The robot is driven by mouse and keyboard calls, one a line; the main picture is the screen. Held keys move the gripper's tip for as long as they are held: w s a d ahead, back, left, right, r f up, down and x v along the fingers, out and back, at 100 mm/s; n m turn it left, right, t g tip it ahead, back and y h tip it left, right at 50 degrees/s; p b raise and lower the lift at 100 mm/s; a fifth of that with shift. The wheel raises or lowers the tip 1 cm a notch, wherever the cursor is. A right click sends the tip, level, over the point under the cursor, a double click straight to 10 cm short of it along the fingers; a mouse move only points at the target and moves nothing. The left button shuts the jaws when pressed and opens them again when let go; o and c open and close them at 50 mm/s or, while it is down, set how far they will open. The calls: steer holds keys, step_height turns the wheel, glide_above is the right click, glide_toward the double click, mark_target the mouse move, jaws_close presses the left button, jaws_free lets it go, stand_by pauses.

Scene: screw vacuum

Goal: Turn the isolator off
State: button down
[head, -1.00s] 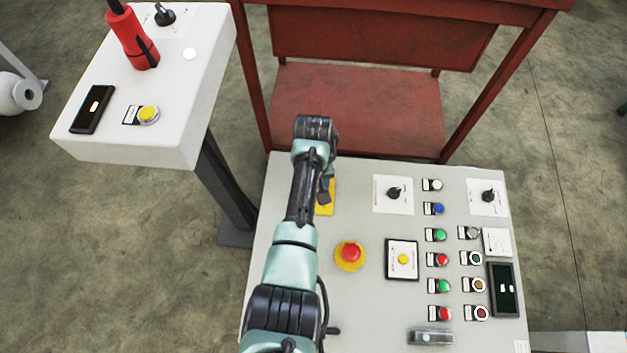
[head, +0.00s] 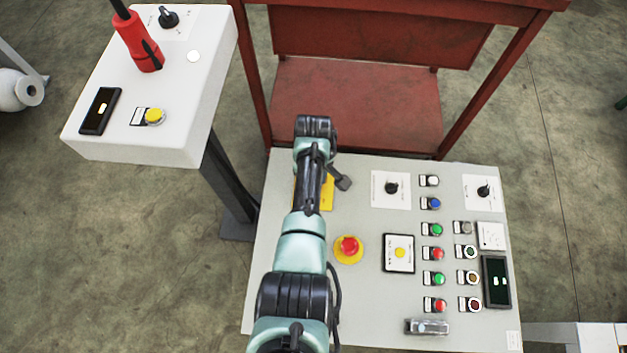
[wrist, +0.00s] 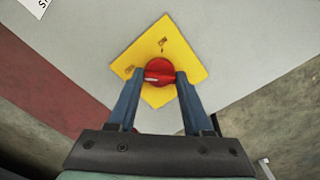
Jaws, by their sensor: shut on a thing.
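The isolator is a red rotary knob (wrist: 159,72) on a yellow plate (wrist: 185,45). In the wrist view the plate looks tilted, and the knob sits between the two blue fingers of my gripper (wrist: 160,80). The fingers are shut on the knob, one on each side. The knob's ridge runs across from finger to finger. In the head view only part of the yellow plate (head: 327,196) shows beside my arm, near the upper left of the grey control panel (head: 290,215). My arm hides the knob and fingertips there.
A red emergency button (head: 348,247) stands right of my arm. Rotary switches, coloured buttons and a display (head: 496,282) fill the panel's right side. A white pedestal box (head: 140,140) stands at left, and a red metal stand (head: 355,100) is behind the panel.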

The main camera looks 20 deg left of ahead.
stand_by(0.3)
steer(key=shift+c, duration=1.6)
jaws_free()
step_height(320, 180, up, 13)
steer(key=p, duration=0.5)
steer(key=shift+p, duration=0.3)
